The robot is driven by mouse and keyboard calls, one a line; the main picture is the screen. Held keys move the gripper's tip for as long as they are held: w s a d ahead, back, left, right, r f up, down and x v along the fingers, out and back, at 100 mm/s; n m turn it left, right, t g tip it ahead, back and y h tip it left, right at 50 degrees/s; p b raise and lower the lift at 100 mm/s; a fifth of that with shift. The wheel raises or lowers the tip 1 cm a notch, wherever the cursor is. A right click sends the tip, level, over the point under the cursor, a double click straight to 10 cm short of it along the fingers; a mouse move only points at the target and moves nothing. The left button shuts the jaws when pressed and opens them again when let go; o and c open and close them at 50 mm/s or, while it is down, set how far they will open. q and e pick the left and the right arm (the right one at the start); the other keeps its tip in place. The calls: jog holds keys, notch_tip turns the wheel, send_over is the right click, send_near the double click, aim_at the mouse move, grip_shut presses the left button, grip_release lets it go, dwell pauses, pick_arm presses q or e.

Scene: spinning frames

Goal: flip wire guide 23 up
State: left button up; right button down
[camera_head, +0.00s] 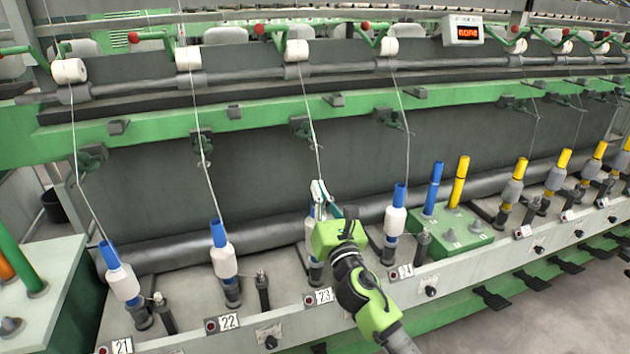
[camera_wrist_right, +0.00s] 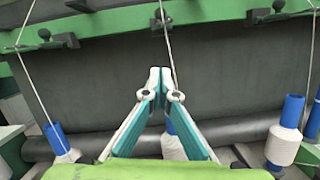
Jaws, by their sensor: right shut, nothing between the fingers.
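Wire guide 23 (camera_head: 302,127) is a small dark green and black fitting on the underside of the green rail, above the position labelled 23 (camera_head: 324,296). In the right wrist view the guide (camera_wrist_right: 160,18) sits at the top centre, with the thread running down past it. My right gripper (camera_head: 319,190) is below the guide, apart from it, in front of the thread. Its fingertips (camera_wrist_right: 160,78) are together, with nothing between them, pointing up toward the guide. The bobbin of 23 (camera_head: 309,230) is partly hidden behind the gripper. My left gripper is not in view.
Neighbouring wire guides (camera_head: 202,142) and (camera_head: 390,117) hang along the same green rail (camera_head: 250,108). Bobbins 22 (camera_head: 223,260) and 24 (camera_head: 395,220) stand on either side, their threads rising to the rollers. A green box (camera_head: 470,240) with blue and yellow tubes stands at right.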

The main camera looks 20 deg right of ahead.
send_near(310, 134)
jog(key=w+a+f, duration=0.2)
jog(key=w+f, duration=0.2)
jog(key=r+p, duration=0.1)
jog(key=d+r+p, duration=0.1)
jog(key=r, duration=0.1)
jog(key=shift+d+r+p, duration=0.15)
jog(key=shift+r+p, duration=0.15)
jog(key=shift+p, duration=0.05)
